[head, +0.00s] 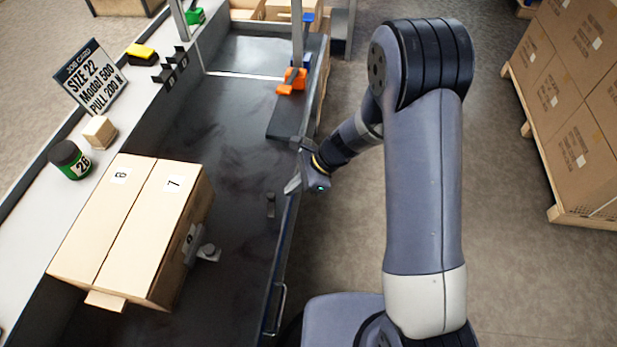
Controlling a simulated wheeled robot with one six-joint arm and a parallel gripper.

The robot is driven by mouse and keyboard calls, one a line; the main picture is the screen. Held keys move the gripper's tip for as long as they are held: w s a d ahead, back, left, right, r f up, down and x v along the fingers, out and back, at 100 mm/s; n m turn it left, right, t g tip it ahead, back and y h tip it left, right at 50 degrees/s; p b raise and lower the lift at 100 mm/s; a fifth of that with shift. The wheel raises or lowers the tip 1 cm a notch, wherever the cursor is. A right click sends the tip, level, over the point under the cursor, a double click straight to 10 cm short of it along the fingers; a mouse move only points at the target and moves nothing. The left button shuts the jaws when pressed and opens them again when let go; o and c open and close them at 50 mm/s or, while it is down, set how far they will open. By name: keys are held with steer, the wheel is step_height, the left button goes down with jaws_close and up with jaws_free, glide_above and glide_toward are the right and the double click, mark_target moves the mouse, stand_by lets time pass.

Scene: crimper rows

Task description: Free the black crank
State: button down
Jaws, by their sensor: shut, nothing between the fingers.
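My gripper (292,186) hangs over the right edge of the dark bench (235,150), fingers pointing left, and is shut with nothing visible in it. A small dark upright piece (270,203) stands on the bench just below and left of the gripper, apart from it. It may be the black crank, but it is too small to be sure. A grey metal fitting (208,252) with a knob sits against the right side of two long cardboard boxes (130,225) marked 6 and 7. Part of it is hidden by the box.
A job card (90,77) reads SIZE 22, Model 500, PULL 200 N. A green jar (69,160) marked 26 and a small block (100,131) are on the left ledge. An orange-and-blue device (291,82) stands on the far bench.

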steer(key=shift+s+a+f, duration=0.1)
steer(key=shift+s+a, duration=0.05)
steer(key=shift+a, duration=0.4)
steer(key=shift+s+a+f, duration=0.1)
steer(key=shift+s+a, duration=0.05)
steer(key=shift+a, duration=0.4)
